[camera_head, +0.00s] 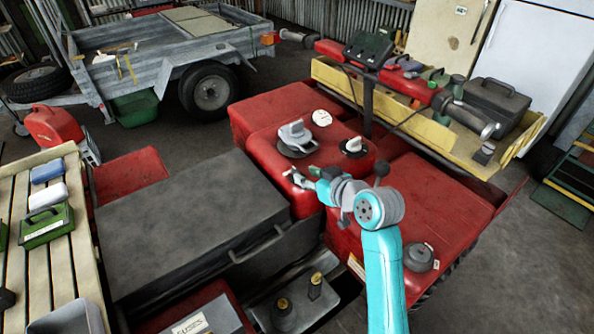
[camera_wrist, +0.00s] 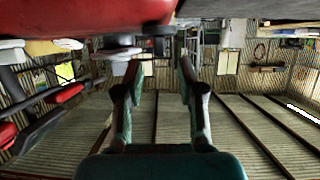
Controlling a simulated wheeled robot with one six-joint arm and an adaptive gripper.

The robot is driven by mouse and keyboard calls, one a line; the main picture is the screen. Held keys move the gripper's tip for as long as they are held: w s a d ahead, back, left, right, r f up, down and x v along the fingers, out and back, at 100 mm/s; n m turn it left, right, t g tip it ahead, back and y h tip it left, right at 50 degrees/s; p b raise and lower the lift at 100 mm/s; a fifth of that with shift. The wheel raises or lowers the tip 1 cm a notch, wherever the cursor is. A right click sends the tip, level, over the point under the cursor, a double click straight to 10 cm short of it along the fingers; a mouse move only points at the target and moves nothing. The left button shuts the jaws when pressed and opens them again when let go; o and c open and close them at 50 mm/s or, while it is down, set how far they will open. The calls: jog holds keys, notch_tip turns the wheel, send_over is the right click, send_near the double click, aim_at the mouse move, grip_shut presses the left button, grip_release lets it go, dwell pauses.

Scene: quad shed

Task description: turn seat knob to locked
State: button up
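The quad's red body (camera_head: 265,155) carries a large grey knob on a dark round plate (camera_head: 294,136), a smaller white-and-black knob (camera_head: 353,146) and a white round cap (camera_head: 322,117). I cannot tell for certain which one is the seat knob, nor read its setting. The black seat (camera_head: 190,230) lies left of them. My gripper (camera_head: 302,177) is at the red body's front side, below the large grey knob. In the wrist view, my gripper (camera_wrist: 160,78) has its two fingers apart with nothing between them. Red bodywork (camera_wrist: 90,18) fills the upper left there.
A wooden bench (camera_head: 70,275) with a green box (camera_head: 46,225) stands at left. A yellow-edged rack (camera_head: 420,105) carries a dark toolbox (camera_head: 492,100) behind the quad. A trailer (camera_head: 170,50) stands behind.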

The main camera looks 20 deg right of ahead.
aim_at(298, 172)
jog(key=shift+x, duration=2.8)
grip_shut()
